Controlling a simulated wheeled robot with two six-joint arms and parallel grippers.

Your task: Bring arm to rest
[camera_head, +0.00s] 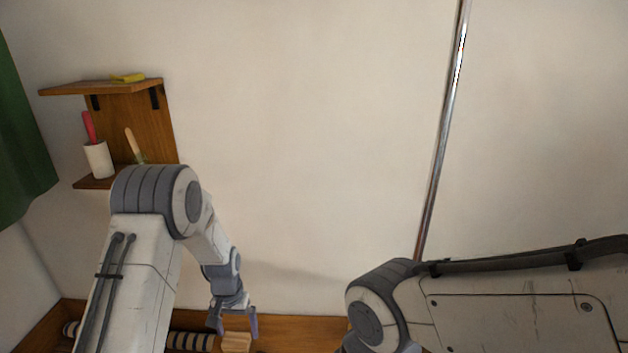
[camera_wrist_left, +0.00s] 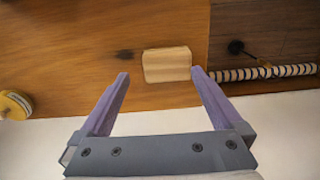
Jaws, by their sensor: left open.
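My left gripper (camera_head: 233,322) hangs at the bottom of the head view, with its fingers pointing down. In the left wrist view its two purple fingers (camera_wrist_left: 160,80) are spread apart and nothing is between them. A pale wooden block (camera_wrist_left: 167,65) lies on the wooden surface beyond the fingertips, apart from them as far as I can tell. The block (camera_head: 236,341) also shows just below the gripper in the head view. My right arm comes in from the right of the head view, and its gripper is out of view.
A wooden wall shelf (camera_head: 130,120) at the left holds a yellow item (camera_head: 128,77) and a white cup (camera_head: 98,160). A metal pole (camera_head: 442,140) rises along the wall. A striped rod (camera_wrist_left: 262,72) and a round yellowish item (camera_wrist_left: 14,104) lie near the block. A green curtain (camera_head: 22,140) hangs far left.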

